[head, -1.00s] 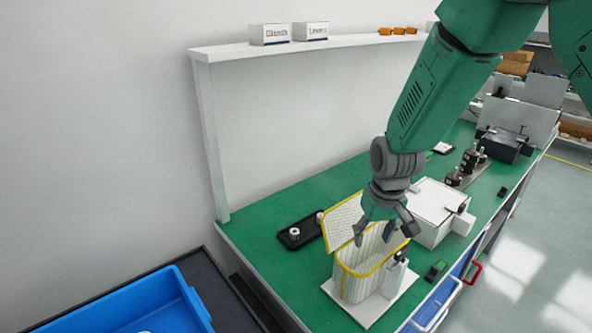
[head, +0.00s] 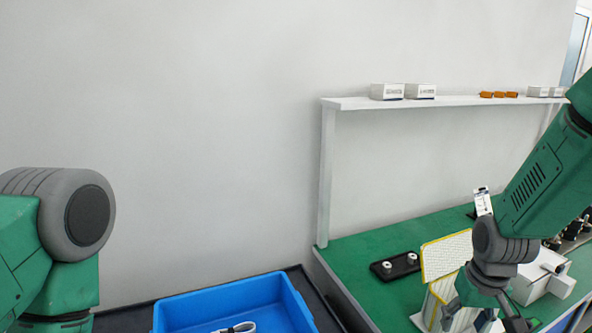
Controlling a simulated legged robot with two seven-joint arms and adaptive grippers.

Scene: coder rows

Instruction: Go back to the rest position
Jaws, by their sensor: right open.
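My right gripper (head: 484,314) hangs over the green workbench at the lower right, above the white basket (head: 432,305) with yellow trim, and hides much of it. Its fingers are spread and nothing shows between them. The basket's lid (head: 446,256) stands raised behind the gripper. My left arm comes in at the left edge, with a grey joint and green links showing. Its gripper is out of the frame.
A blue bin (head: 297,306) holding a white item (head: 236,328) sits on a dark table (head: 318,309) at the bottom. A black tray (head: 395,266) lies on the green workbench (head: 372,247). A white shelf (head: 455,101) carries small boxes (head: 387,91) and orange items (head: 498,94).

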